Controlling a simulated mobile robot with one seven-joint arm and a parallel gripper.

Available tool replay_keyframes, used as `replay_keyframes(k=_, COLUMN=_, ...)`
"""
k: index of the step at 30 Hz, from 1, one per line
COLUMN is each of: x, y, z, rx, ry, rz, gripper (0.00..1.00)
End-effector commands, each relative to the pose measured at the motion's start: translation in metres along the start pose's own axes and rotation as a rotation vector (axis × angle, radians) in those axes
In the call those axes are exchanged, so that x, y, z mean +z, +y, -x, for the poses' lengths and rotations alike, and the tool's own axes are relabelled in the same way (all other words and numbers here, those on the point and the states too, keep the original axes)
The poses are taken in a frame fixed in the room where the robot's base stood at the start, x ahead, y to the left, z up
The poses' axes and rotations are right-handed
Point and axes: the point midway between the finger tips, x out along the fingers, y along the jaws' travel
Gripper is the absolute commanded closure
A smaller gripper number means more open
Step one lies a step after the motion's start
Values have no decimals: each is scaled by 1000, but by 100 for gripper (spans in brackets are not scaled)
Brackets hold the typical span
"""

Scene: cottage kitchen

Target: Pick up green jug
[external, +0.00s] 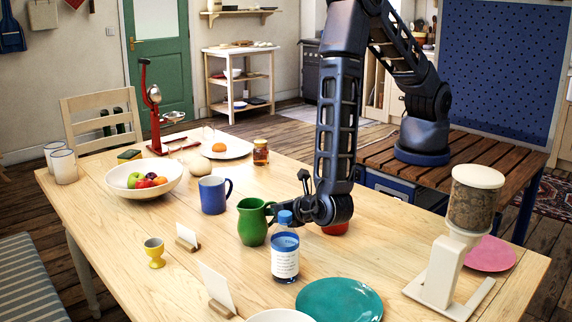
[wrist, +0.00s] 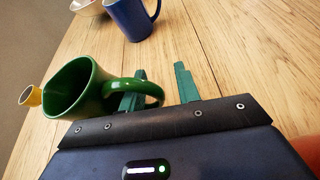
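The green jug (external: 254,224) stands upright on the wooden table, with its handle toward my gripper (external: 301,190). In the wrist view the jug (wrist: 75,92) is at the left, and its handle (wrist: 118,84) reaches right toward my fingers. My gripper (wrist: 161,72) is open, with a gap between its two green fingers. The left finger overlaps the handle, and the handle's outer curve shows between the fingers. I cannot tell whether the finger touches the handle. The jug's lower handle is partly hidden by my gripper.
A red item (external: 335,229) is partly hidden behind my wrist. A fruit bowl (external: 121,184) and yellow egg cup (external: 154,252) are to the left.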

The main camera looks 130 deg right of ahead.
Motion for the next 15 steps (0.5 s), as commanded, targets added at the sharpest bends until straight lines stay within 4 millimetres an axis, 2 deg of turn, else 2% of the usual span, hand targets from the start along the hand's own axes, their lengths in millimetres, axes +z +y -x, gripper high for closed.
replay_keyframes(k=1, x=0, y=0, z=0, rx=0, ry=0, rz=0, gripper=78)
replay_keyframes(k=4, x=0, y=0, z=0, rx=0, ry=0, rz=0, gripper=98)
replay_keyframes(k=5, x=0, y=0, z=0, rx=0, ry=0, rz=0, gripper=100)
replay_keyframes(k=15, x=0, y=0, z=0, rx=0, ry=-1, rz=-1, gripper=100)
